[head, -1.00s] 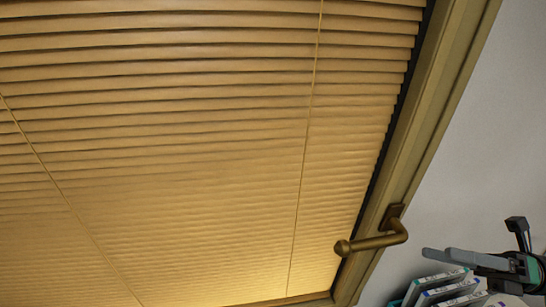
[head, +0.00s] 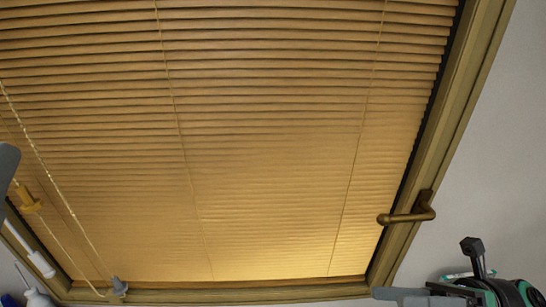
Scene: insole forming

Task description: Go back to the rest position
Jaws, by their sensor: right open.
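My right gripper (head: 400,295) is at the bottom right of the head view, below the window handle and apart from it. Its grey fingers point left and are open. I see nothing held between them, though the bottom edge cuts off part of the gripper. I cannot make out my left gripper. A grey rounded shape (head: 7,166) is cut off at the left edge, and I cannot tell what it is.
A window with closed yellowish blinds (head: 270,150) fills most of the view. Its brass handle (head: 408,216) juts from the right frame. Blind cords hang at left, with a yellow toggle (head: 28,199). A white bottle (head: 38,299) shows at bottom left. Grey wall (head: 490,160) is right.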

